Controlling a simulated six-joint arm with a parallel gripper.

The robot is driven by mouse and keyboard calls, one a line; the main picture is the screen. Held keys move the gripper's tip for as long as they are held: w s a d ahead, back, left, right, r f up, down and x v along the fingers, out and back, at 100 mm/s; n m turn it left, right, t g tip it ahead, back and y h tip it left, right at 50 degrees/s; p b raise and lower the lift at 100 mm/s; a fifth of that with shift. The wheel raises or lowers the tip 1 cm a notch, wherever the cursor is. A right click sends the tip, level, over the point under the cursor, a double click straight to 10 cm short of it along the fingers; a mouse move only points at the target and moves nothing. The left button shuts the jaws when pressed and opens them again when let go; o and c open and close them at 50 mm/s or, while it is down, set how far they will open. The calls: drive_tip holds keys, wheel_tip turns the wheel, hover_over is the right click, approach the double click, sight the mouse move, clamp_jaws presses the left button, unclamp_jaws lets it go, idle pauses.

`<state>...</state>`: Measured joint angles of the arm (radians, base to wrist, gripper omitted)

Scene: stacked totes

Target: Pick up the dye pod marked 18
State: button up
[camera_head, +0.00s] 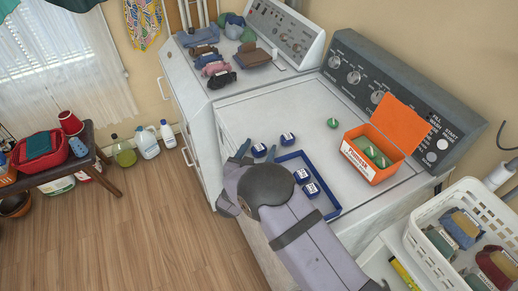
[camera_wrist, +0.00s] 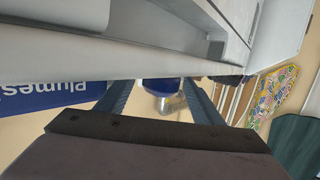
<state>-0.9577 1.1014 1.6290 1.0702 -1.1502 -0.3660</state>
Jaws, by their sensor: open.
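Several blue dye pods with white labels are on the white machine top in the head view. One pod (camera_head: 259,150) and another pod (camera_head: 287,139) lie outside the blue tray (camera_head: 330,212). Two more, an upper pod (camera_head: 301,176) and a lower pod (camera_head: 312,190), are at the tray. Their numbers are too small to read, so I cannot tell which is 18. My gripper (camera_head: 234,178) is open at the machine's front edge, left of the tray. In the wrist view, a blue rounded thing (camera_wrist: 160,86) shows between the fingers; I cannot tell what it is.
An orange open box (camera_head: 368,169) holds green pods, and a loose green pod (camera_head: 332,123) lies left of it. The control panel (camera_head: 385,90) rises behind. A white basket (camera_head: 425,240) stands at right. Folded cloths (camera_head: 215,68) lie on the neighbouring machine.

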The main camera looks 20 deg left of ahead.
sight(259, 148)
drive_tip(key=c, duration=1.1)
drive_tip(key=shift+r, duration=0.1)
drive_tip(key=shift+r+b, duration=1.25)
drive_tip(key=shift+r, duration=3.7)
